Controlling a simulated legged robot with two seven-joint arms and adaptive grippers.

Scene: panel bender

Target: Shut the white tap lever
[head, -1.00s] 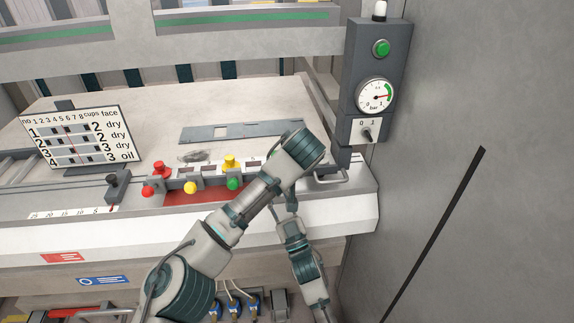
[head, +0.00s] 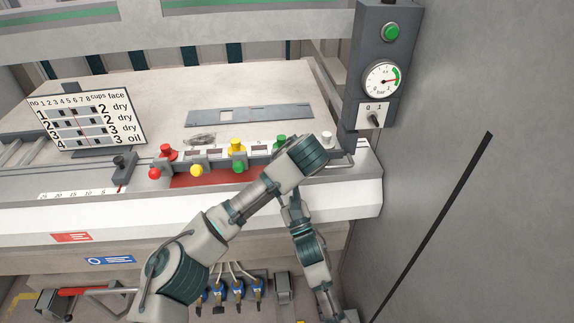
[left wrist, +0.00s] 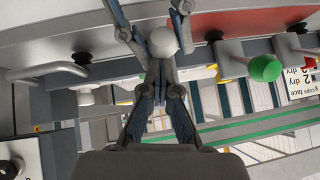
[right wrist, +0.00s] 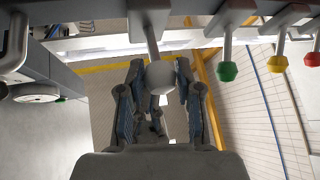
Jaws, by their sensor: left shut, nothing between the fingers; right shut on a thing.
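The white tap lever's round white knob (right wrist: 160,77) hangs on a grey stem in the right wrist view. It also shows in the left wrist view (left wrist: 163,42); my left wrist hides it in the head view. My right gripper (right wrist: 158,88) is shut on the knob, a finger at each side. Its fingers reach in from the top of the left wrist view. My left gripper (left wrist: 158,80) is shut and empty, its tips close beside the knob; I cannot tell if they touch. Whether the lever is turned is unclear.
Neighbouring levers have green (head: 239,166), yellow (head: 197,170) and red (head: 154,173) knobs. Behind them stand yellow (head: 236,146), green (head: 281,141) and white (head: 327,137) caps. A gauge box (head: 375,105) and a metal handle (left wrist: 45,72) are close by. A grey wall (head: 490,220) bounds the right.

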